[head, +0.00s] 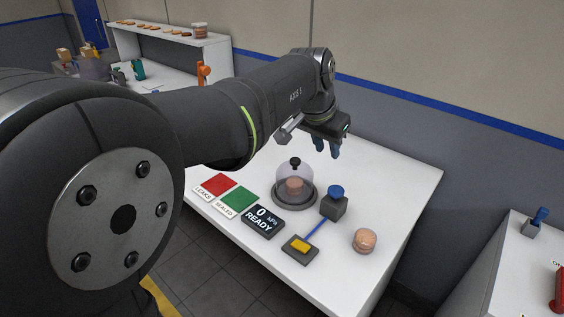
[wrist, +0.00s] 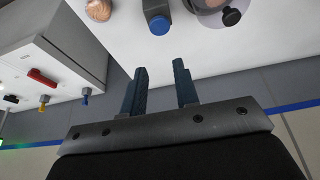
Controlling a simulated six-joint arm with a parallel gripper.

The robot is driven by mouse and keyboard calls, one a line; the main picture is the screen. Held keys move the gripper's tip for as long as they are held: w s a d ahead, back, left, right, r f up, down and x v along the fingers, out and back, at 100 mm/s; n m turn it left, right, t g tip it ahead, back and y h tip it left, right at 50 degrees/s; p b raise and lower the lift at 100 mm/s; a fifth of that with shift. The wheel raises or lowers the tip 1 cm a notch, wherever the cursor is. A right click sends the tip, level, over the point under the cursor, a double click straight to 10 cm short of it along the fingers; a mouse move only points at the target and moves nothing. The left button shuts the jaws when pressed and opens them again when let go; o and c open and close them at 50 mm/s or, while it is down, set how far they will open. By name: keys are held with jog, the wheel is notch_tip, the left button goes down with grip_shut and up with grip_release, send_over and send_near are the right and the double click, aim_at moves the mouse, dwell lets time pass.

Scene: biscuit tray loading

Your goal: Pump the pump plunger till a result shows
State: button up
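The pump plunger has a blue round cap (head: 336,191) on a grey block (head: 333,208). Its blue cap also shows in the wrist view (wrist: 159,25). A blue line joins the pump to a dark pad with a yellow block (head: 300,246). A clear dome (head: 295,185) with a black knob covers biscuits. The display (head: 263,221) reads "0 kPa READY". My gripper (head: 327,148) is above the table behind the dome, apart from the plunger. In the wrist view its two fingers (wrist: 160,90) stand apart with nothing between them.
A red pad marked LEAKS (head: 218,185) and a green pad marked SEALED (head: 238,198) lie left of the display. A biscuit stack (head: 365,240) stands right of the pump. The table's right rear (head: 395,180) is clear. Another bench (head: 500,265) stands at right.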

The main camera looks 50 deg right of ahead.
jog(key=shift+d+f, duration=0.1)
jog(key=shift+d, duration=0.1)
jog(key=c, duration=0.3)
jog(key=shift+d+f, duration=0.2)
jog(key=shift+d, duration=0.15)
grip_shut()
jog(key=n+y, duration=0.4)
jog(key=y, duration=0.2)
send_near(337, 189)
jog(key=shift+w+r, duration=0.3)
jog(key=shift+s+a+f, duration=0.1)
jog(key=shift+a+f, duration=0.1)
jog(key=shift+f, duration=1.5)
jog(key=shift+s+a+f, duration=0.1)
jog(key=shift+a+f, duration=0.1)
jog(key=shift+f, duration=1.5)
jog(key=shift+f, duration=0.15)
